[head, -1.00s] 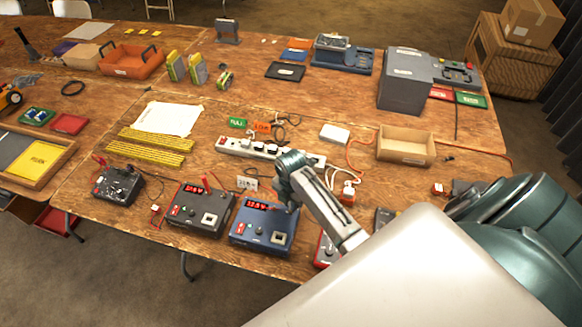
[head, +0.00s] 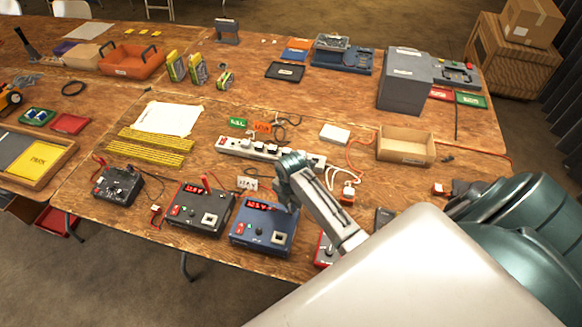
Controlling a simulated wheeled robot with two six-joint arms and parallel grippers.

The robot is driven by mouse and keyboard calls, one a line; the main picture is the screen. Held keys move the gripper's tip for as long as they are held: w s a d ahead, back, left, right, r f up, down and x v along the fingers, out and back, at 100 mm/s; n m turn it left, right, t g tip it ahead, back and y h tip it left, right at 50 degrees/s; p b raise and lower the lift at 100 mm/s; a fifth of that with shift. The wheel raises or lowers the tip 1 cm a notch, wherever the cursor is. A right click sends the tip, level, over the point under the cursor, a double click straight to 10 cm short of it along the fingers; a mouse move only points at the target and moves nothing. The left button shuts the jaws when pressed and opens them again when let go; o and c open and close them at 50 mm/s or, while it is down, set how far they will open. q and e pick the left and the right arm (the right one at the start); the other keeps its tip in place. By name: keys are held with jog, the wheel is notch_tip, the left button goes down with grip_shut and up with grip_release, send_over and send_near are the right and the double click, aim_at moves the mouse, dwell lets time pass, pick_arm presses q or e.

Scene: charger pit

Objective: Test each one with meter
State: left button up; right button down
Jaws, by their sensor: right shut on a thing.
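A blue box (head: 262,232) with a red lit display, a knob and a pale square stands at the front middle. A dark grey box (head: 199,209) of the same build, also lit red, stands left of it. A smaller black box (head: 117,185) with leads stands further left. My right gripper (head: 291,206) is at the upper right of the blue box, pointing down. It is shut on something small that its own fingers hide. A red device (head: 324,250) is partly covered by my right arm. Several yellow-and-grey packs (head: 197,71) stand at the back left. My left gripper is out of view.
A white power strip (head: 258,150) with plugs and cables lies behind the boxes. Yellow rulers (head: 150,146) and white paper (head: 168,118) lie left. My right arm blocks the lower right.

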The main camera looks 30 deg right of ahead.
jog(key=shift+f, duration=0.25)
dwell(0.5)
jog(key=c, duration=1.3)
grip_release()
jog(key=shift+o, duration=0.3)
jog(key=shift+o, duration=1.1)
jog(key=shift+r, duration=3.75)
